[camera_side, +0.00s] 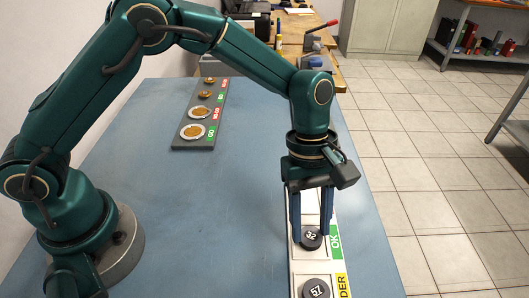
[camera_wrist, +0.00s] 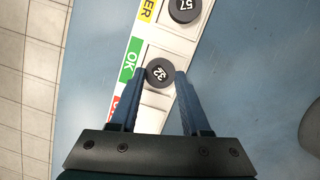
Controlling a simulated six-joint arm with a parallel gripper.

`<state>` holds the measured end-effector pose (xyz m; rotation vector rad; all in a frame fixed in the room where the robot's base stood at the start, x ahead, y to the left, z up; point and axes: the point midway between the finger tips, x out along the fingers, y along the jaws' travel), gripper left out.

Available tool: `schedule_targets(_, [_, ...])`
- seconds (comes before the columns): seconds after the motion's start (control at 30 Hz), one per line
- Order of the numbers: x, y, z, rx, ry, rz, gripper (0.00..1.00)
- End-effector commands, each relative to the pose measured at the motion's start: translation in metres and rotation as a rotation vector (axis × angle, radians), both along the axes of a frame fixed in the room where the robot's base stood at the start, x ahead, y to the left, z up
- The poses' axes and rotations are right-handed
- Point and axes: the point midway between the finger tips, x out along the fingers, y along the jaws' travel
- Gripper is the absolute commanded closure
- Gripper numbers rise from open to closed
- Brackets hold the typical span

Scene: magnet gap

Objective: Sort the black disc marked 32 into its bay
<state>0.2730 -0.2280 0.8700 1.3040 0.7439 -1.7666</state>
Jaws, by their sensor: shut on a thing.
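The black disc marked 32 (camera_side: 311,239) is between my gripper's fingertips (camera_side: 311,235), over the bay beside the green OK label (camera_side: 336,241). In the wrist view the disc (camera_wrist: 160,73) shows between the two blue fingers (camera_wrist: 160,76), which are shut on it. Whether it rests on the bay floor or hangs just above it I cannot tell. The white sorting tray (camera_side: 296,262) has a yellow label ending in "DER" (camera_side: 342,284) at the near bay and a red label (camera_wrist: 114,104) on the other side of OK.
A black disc marked 57 (camera_side: 317,288) sits in the yellow-labelled bay, close to the OK bay. A dark board with several gold-centred round pieces (camera_side: 193,146) lies at the back of the blue table (camera_side: 235,210). The table between is clear.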

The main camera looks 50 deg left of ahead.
Motion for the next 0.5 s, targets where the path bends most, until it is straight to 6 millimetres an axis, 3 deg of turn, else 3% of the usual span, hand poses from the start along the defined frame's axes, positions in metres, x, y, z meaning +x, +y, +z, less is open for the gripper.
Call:
schedule_targets(0.47, [-0.0002,0.0000,-0.0037,0.000,0.002,0.001,1.00])
schedule_targets(0.5, [-0.0001,0.0000,-0.0037,0.000,0.001,0.000,0.42])
